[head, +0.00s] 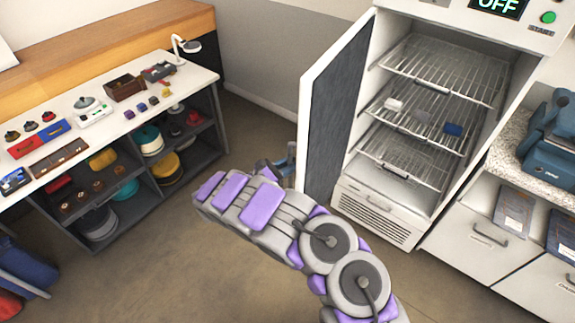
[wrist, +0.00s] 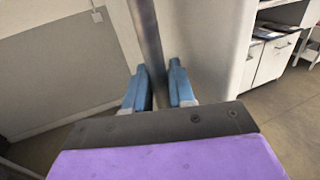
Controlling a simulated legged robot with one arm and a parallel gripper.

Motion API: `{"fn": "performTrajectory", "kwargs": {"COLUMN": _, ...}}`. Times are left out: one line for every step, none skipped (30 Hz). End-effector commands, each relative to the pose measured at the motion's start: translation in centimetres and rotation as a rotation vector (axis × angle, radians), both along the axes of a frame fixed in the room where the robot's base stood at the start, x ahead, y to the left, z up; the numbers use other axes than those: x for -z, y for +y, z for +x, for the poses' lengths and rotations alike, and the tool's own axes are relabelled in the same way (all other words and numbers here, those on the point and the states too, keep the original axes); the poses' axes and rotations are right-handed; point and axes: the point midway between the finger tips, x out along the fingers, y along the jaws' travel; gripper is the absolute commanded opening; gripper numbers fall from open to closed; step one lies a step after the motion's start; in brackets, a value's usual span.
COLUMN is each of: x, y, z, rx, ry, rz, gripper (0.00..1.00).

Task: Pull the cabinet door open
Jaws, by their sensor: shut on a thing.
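The tall white cabinet (head: 375,200) stands at the right in the head view, with wire shelves showing inside. Its door (head: 337,110) stands wide open, swung out to the left, with its dark inner panel in sight. My gripper (head: 290,165) is at the door's outer side, partly hidden behind my arm and the door edge. In the wrist view, the blue fingers of my gripper (wrist: 159,88) are on either side of an upright metal bar handle (wrist: 148,35) and shut on it. The door's pale outer face (wrist: 195,35) is just behind the handle.
Drawers and a counter (head: 510,150) with a blue machine (head: 550,140) are right of the cabinet. The brown floor (head: 150,240) is clear between the bench and cabinet.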

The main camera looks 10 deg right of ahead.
Motion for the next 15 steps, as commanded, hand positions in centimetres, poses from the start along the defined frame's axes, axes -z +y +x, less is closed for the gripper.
{"fn": "performTrajectory", "kwargs": {"x": -0.07, "y": -0.12, "z": 0.13, "rx": 0.002, "ry": -0.001, "rz": 0.000, "gripper": 0.00}}
{"fn": "performTrajectory", "kwargs": {"x": -0.06, "y": -0.10, "z": 0.15, "rx": 0.002, "ry": -0.002, "rz": -0.001, "gripper": 0.00}}
{"fn": "performTrajectory", "kwargs": {"x": -0.06, "y": -0.07, "z": 0.15, "rx": 0.002, "ry": -0.002, "rz": -0.001, "gripper": 0.00}}
{"fn": "performTrajectory", "kwargs": {"x": -0.05, "y": -0.05, "z": 0.16, "rx": 0.002, "ry": -0.002, "rz": -0.001, "gripper": 0.00}}
{"fn": "performTrajectory", "kwargs": {"x": -0.05, "y": -0.04, "z": 0.16, "rx": 0.002, "ry": -0.002, "rz": -0.002, "gripper": 0.00}}
{"fn": "performTrajectory", "kwargs": {"x": -0.05, "y": -0.03, "z": 0.16, "rx": 0.002, "ry": -0.002, "rz": -0.002, "gripper": 0.00}}
{"fn": "performTrajectory", "kwargs": {"x": -0.05, "y": -0.01, "z": 0.17, "rx": 0.002, "ry": -0.002, "rz": -0.002, "gripper": 0.00}}
{"fn": "performTrajectory", "kwargs": {"x": -0.05, "y": -0.01, "z": 0.16, "rx": 0.002, "ry": -0.002, "rz": -0.002, "gripper": 0.00}}
{"fn": "performTrajectory", "kwargs": {"x": -0.05, "y": 0.01, "z": 0.17, "rx": 0.002, "ry": -0.001, "rz": -0.003, "gripper": 0.00}}
{"fn": "performTrajectory", "kwargs": {"x": -0.04, "y": 0.02, "z": 0.16, "rx": 0.003, "ry": -0.002, "rz": -0.004, "gripper": 0.27}}
{"fn": "performTrajectory", "kwargs": {"x": -0.04, "y": 0.04, "z": 0.16, "rx": 0.003, "ry": -0.002, "rz": -0.004, "gripper": 0.29}}
{"fn": "performTrajectory", "kwargs": {"x": -0.04, "y": 0.07, "z": 0.16, "rx": 0.003, "ry": -0.002, "rz": -0.004, "gripper": 0.33}}
{"fn": "performTrajectory", "kwargs": {"x": -0.04, "y": 0.11, "z": 0.14, "rx": 0.002, "ry": -0.002, "rz": -0.004, "gripper": 0.36}}
{"fn": "performTrajectory", "kwargs": {"x": -0.05, "y": 0.14, "z": 0.12, "rx": 0.002, "ry": -0.002, "rz": -0.004, "gripper": 0.39}}
{"fn": "performTrajectory", "kwargs": {"x": -0.07, "y": 0.20, "z": 0.09, "rx": 0.002, "ry": -0.002, "rz": -0.004, "gripper": 0.41}}
